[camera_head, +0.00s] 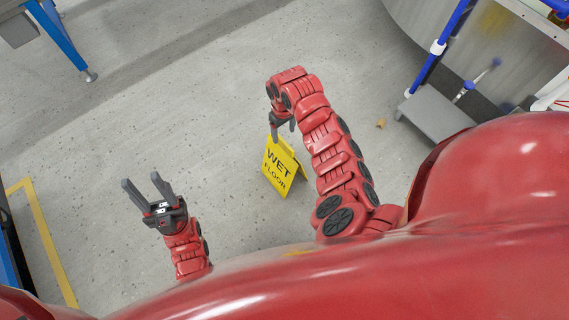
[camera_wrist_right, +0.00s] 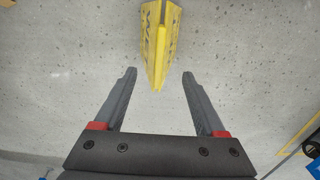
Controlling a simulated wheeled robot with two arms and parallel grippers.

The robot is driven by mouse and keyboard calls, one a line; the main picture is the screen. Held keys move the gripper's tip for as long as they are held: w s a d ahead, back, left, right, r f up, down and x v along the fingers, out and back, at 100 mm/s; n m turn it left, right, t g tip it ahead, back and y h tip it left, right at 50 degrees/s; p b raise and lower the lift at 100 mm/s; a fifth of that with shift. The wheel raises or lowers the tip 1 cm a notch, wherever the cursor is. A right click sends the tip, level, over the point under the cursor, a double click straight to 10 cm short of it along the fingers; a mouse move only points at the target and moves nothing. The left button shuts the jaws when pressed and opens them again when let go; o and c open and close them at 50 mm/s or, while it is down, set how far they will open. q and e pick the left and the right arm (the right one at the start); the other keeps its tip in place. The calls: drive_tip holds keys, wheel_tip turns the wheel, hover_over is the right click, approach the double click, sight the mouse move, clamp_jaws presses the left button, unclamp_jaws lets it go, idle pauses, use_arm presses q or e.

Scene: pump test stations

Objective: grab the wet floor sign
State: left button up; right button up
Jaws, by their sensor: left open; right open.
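The yellow wet floor sign (camera_head: 279,168) stands on the grey floor in the middle of the head view, with black "WET FLOOR" lettering. My right gripper (camera_head: 283,134) is by its top edge, pointing down, and partly covers it. In the right wrist view the sign (camera_wrist_right: 161,48) is seen end on, beyond and between the open fingers of the right gripper (camera_wrist_right: 160,80). The fingers look apart from it. My left gripper (camera_head: 143,190) is open and empty, left of the sign and well away from it.
A cart with blue posts and a grey shelf (camera_head: 436,117) stands at the right. A blue table leg (camera_head: 65,40) is at the upper left. A yellow floor line (camera_head: 46,238) runs at the left. The floor around the sign is mostly clear, with a small tan scrap (camera_head: 381,123) to its right.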

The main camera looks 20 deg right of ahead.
wheel_tip(320, 180, down, 6)
drive_tip(key=shift+r+b, duration=0.2)
drive_tip(key=shift+b, duration=0.6)
wheel_tip(320, 180, down, 5)
drive_tip(key=b, duration=0.3)
drive_tip(key=shift+s+d+f, duration=0.1)
drive_tip(key=shift+s+f, duration=0.05)
clamp_jaws()
idle(0.5)
